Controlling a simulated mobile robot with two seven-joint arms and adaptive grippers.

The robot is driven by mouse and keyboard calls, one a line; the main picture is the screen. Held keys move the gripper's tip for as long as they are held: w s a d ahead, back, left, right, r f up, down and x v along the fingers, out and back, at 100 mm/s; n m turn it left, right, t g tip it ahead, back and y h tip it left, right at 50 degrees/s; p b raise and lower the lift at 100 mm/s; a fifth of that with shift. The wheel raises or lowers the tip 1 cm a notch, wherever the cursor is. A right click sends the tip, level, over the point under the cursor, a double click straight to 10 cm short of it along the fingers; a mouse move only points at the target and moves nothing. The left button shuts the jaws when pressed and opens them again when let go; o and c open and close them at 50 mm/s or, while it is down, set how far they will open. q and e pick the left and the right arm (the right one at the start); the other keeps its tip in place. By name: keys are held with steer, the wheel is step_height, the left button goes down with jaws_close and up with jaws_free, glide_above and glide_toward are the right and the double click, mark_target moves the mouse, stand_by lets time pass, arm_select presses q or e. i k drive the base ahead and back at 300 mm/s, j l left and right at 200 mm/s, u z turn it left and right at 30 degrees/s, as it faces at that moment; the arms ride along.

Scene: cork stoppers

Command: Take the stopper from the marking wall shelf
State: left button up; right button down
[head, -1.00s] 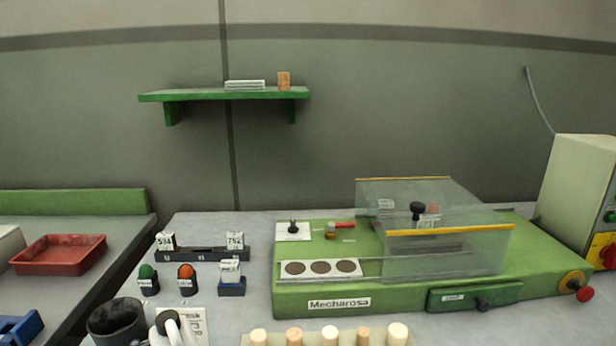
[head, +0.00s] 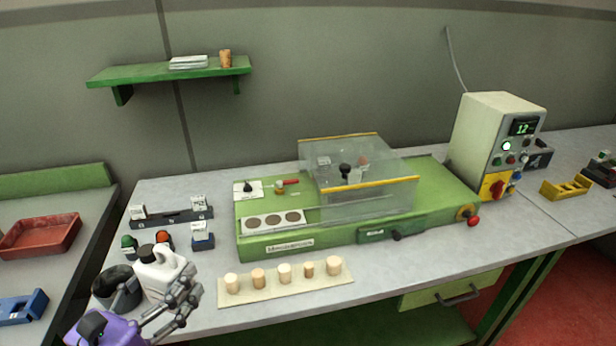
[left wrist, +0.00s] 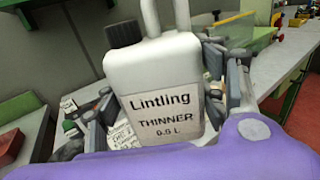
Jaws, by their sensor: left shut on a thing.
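A brown cork stopper (head: 225,58) stands upright at the right end of the green wall shelf (head: 130,76), beside a flat pale stack. My left gripper (head: 173,293) is low at the left of the head view, far below the shelf. It is shut on a white thinner bottle (head: 158,270) with a black cap. In the left wrist view the bottle (left wrist: 158,90) fills the middle, its "Lintling THINNER 0.5 L" label facing the camera, with grey fingers on both sides. Whether the bottle touches the bench is unclear. My right gripper is not in view.
A dark cup (head: 113,290) stands left of the bottle. A pale board (head: 240,296) with several stoppers lies to its right. Behind are a dark rack (head: 172,218) and the green machine (head: 440,190) with clear guards. The wall below the shelf is clear.

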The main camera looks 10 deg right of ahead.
mark_target(225, 55)
steer(key=i+j, duration=0.2)
steer(key=j, duration=0.15)
steer(key=i+j, duration=0.15)
steer(key=j, duration=0.2)
steer(key=i+j, duration=0.2)
steer(key=j, duration=0.15)
steer(key=i+j+z, duration=0.1)
steer(key=j, duration=0.25)
steer(key=i+j+z, duration=0.1)
steer(key=z, duration=1.85)
steer(key=i, duration=1)
steer(key=j+u, duration=0.05)
steer(key=j, duration=0.05)
